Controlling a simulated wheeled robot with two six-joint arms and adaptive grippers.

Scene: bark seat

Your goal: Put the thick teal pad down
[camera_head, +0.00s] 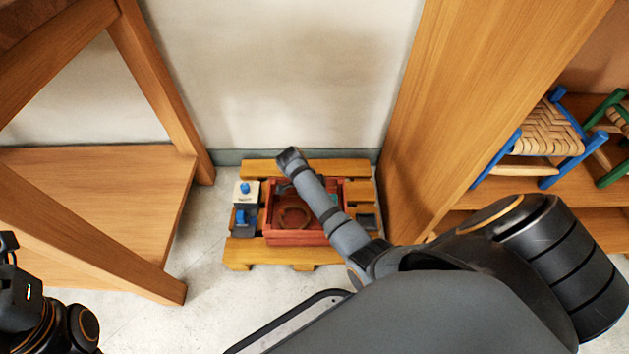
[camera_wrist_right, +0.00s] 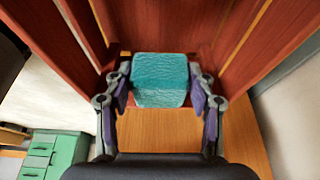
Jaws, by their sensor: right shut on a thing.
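The thick teal pad (camera_wrist_right: 160,72) is between the two fingers of my right gripper (camera_wrist_right: 163,90) in the right wrist view. The gripper is shut on it. Red boards stand behind and to both sides of the pad, with a wooden surface below it.
The red crate sits on a wooden pallet (camera_head: 262,252), with a small white and blue item (camera_head: 245,193) and a blue item (camera_head: 243,220) to its left. Wooden furniture stands on both sides. A woven blue chair (camera_head: 545,132) is at the right. Green drawers (camera_wrist_right: 52,158) show in the wrist view.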

